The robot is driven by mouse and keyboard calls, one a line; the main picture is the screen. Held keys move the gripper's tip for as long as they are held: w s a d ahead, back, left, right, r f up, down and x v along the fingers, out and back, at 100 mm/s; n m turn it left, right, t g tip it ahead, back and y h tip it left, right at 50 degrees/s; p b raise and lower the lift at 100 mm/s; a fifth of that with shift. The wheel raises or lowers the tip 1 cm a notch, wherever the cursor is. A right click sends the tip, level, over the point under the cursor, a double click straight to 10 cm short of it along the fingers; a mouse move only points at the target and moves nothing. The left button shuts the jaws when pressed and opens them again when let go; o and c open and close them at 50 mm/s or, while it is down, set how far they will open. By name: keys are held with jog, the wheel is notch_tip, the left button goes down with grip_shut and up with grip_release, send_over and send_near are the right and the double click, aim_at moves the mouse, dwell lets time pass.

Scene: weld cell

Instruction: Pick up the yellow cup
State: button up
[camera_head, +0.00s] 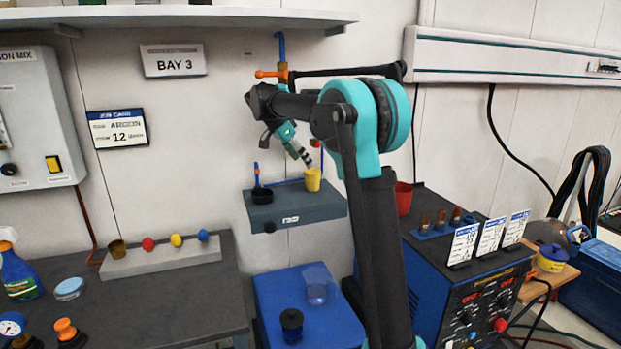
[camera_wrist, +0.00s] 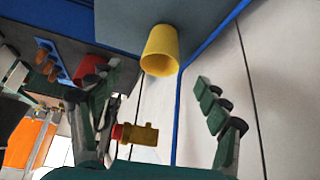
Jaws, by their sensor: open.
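The yellow cup (camera_head: 312,180) stands upright near the right back of a small grey wall shelf (camera_head: 322,207). My gripper (camera_head: 306,158) is close above and slightly left of the cup in the head view, pointing down toward it. In the wrist view the yellow cup (camera_wrist: 162,48) is beyond the fingertips, between the two spread fingers in the sideways direction. My gripper (camera_wrist: 158,88) is open and empty there. No contact with the cup shows.
A blue cart (camera_head: 275,292) below holds a clear cup (camera_head: 316,285) and a dark blue cup (camera_head: 291,325). A red cup (camera_head: 403,198) stands right, behind my arm. The wall is close behind the shelf.

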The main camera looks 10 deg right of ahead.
aim_at(312, 172)
jog(key=shift+d+x, duration=0.25)
jog(key=shift+x, duration=3.6)
jog(key=shift+w+r, duration=0.15)
jog(key=shift+r, duration=0.1)
jog(key=c, duration=1.4)
jog(key=shift+o, duration=0.2)
jog(key=shift+r, duration=0.85)
jog(key=s+d, duration=0.3)
jog(key=s, duration=1.4)
jog(key=shift+s+d, duration=0.2)
jog(key=shift+s, duration=0.15)
